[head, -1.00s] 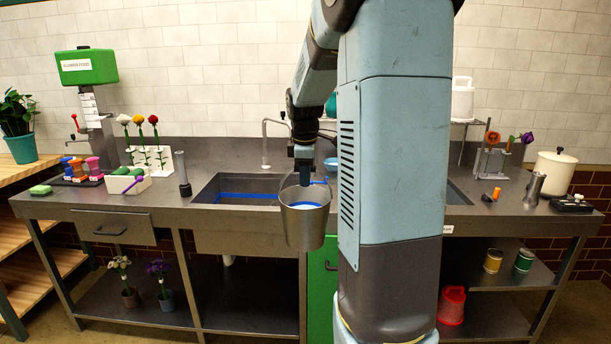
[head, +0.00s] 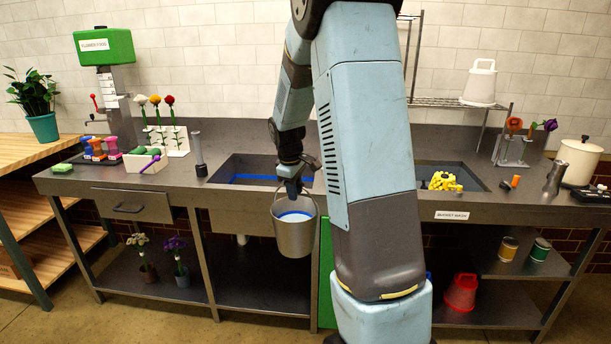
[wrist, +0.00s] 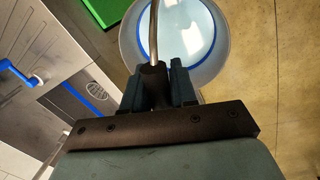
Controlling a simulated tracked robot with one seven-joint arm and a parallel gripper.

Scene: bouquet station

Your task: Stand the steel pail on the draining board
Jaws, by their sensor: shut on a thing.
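The steel pail (head: 295,238) hangs upright from my gripper (head: 291,187) in the head view, in front of the counter's front edge and below the counter top. My gripper is shut on its bail handle. In the wrist view the handle (wrist: 154,35) runs up from between the fingers (wrist: 165,88), and the pail (wrist: 222,70) is seen from above, with a pale liquid-like surface and a blue band inside. A grey ribbed surface (wrist: 40,28), apparently the draining board, lies at the wrist view's upper left. In the head view my arm hides that stretch of counter.
A sink basin (head: 250,172) with a blue line inside is behind the pail. A second basin (head: 470,180) holds a yellow thing (head: 444,181). A blue handle (wrist: 20,72) shows near the ribbed surface. A white pail (head: 480,83) stands on the wire shelf (head: 440,102).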

